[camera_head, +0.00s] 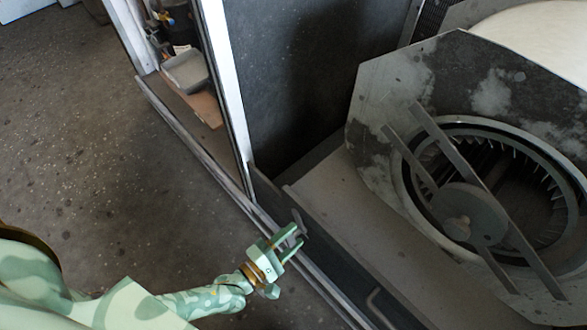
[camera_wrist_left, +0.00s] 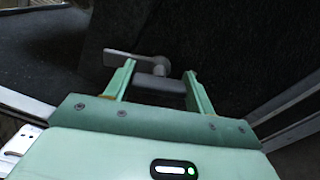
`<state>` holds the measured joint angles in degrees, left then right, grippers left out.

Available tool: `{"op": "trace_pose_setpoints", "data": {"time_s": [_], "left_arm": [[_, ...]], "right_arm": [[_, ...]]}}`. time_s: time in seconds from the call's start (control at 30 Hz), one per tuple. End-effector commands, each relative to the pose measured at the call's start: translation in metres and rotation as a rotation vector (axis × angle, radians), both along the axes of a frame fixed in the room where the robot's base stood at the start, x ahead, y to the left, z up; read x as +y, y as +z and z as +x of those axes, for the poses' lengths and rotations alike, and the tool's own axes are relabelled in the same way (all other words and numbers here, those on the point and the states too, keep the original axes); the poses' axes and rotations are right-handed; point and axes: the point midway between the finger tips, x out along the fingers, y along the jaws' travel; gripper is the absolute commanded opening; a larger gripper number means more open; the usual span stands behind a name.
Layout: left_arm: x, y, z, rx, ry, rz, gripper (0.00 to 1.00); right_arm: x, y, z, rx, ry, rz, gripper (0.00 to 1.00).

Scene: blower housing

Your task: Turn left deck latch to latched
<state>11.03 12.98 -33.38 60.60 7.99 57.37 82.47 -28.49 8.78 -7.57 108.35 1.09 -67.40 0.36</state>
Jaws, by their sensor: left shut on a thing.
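The left deck latch (camera_head: 301,223) is a small grey lever on the dark deck edge, mostly hidden by my fingers in the head view. In the left wrist view its flat arm (camera_wrist_left: 122,57) points left, and its hub end lies between my fingertips. My left gripper (camera_head: 294,237) is pale green and comes in from the lower left. In the left wrist view its fingers (camera_wrist_left: 160,73) stand on either side of the latch's hub end, shut on it. My right gripper is in neither view.
A blower housing with a round fan inlet (camera_head: 475,190) fills the right side. A metal-framed opening (camera_head: 228,90) stands behind the latch, with a small tray (camera_head: 186,71) inside. A bar handle (camera_head: 378,309) sits on the deck side. Bare floor (camera_head: 90,150) lies left.

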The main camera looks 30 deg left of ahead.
Motion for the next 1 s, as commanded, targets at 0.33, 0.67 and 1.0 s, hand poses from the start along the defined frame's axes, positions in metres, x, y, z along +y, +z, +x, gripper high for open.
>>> {"op": "trace_pose_setpoints", "data": {"time_s": [0.33, 0.67, 1.0], "left_arm": [[-0.0002, -0.0028, -0.0019, -0.07, -0.001, 0.236, 0.14], [-0.0003, -0.0034, -0.0021, -0.103, -0.001, 0.338, 0.14], [-0.0002, -0.0037, -0.0023, -0.108, -0.002, 0.354, 0.14]], "right_arm": [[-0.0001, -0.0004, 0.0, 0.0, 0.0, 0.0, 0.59], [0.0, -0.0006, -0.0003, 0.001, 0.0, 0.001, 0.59], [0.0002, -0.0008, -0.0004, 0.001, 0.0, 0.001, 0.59]]}}
